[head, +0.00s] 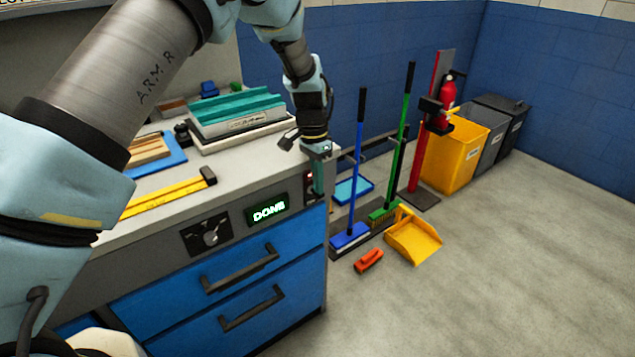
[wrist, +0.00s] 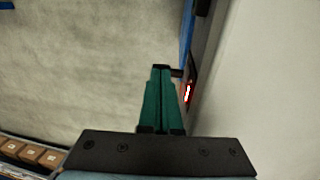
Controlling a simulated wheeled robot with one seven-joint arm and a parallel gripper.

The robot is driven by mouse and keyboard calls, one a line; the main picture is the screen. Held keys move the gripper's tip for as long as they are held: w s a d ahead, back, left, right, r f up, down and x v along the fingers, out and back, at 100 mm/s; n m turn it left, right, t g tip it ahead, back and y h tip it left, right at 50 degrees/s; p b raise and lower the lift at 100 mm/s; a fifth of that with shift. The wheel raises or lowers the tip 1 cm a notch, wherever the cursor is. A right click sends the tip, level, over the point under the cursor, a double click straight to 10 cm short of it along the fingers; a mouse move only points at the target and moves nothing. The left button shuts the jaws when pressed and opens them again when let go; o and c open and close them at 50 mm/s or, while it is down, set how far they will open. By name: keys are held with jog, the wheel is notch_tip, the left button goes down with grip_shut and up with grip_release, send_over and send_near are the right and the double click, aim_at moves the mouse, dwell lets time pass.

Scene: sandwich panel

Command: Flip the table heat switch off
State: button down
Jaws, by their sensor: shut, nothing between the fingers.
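The table heat switch (head: 309,181) is a small dark panel with a red mark at the right end of the workbench's front face, partly hidden by my gripper in the head view. In the wrist view the switch panel (wrist: 189,92) shows red and white lit marks just right of the fingers. A small dark stub sticks out beside the fingertips; I cannot tell whether they touch it. My gripper (head: 319,190) points down in front of the switch. Its green fingers (wrist: 161,70) are shut together and empty. The switch's position cannot be read.
Left of the switch are a green "DONE" display (head: 268,208) and a black knob (head: 207,235), above blue drawers (head: 240,300). Teal panels (head: 235,112) lie stacked on the bench. Brooms, a yellow dustpan (head: 414,240) and a yellow bin (head: 455,155) stand right. Open floor lies beyond.

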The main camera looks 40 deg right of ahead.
jog(key=t, duration=0.1)
jog(key=s+f+t+b, duration=0.1)
jog(key=shift+s+t, duration=0.1)
jog(key=shift+t, duration=0.3)
jog(key=shift+w, duration=0.2)
jog(key=shift+r, duration=0.2)
jog(key=shift+r+p, duration=0.6)
jog(key=shift+r, duration=0.1)
jog(key=shift+r, duration=0.15)
jog(key=s+r, duration=0.3)
jog(key=r, duration=1)
jog(key=shift+r, duration=0.2)
jog(key=shift+a, duration=0.15)
